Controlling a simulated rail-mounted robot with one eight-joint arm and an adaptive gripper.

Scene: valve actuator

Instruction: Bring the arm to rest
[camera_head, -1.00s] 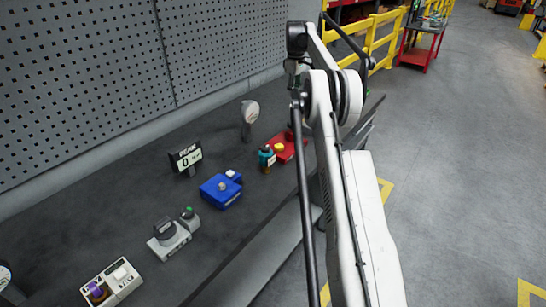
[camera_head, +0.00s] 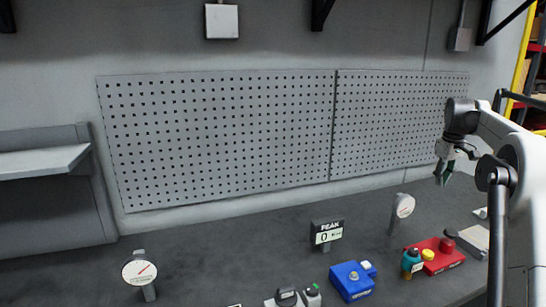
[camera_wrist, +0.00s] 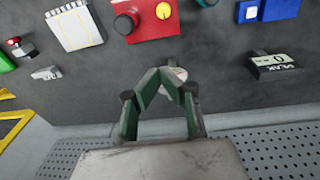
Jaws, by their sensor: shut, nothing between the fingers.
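My arm (camera_head: 525,190) stands at the right edge of the head view, raised beside the bench. My gripper (camera_head: 444,172) hangs from its end in front of the pegboard, above the bench top and clear of the devices. In the wrist view, the green fingers of my gripper (camera_wrist: 162,76) meet at their tips with nothing held between them. A round gauge shows partly behind the fingertips there, and most of it is hidden.
The dark bench (camera_head: 210,265) carries a red box (camera_head: 437,254), a teal bottle (camera_head: 411,262), a blue box (camera_head: 352,280), a PEAK display (camera_head: 327,233) and gauges (camera_head: 403,206), (camera_head: 140,272). The pegboard (camera_head: 220,135) stands behind. The bench's left-middle is fairly clear.

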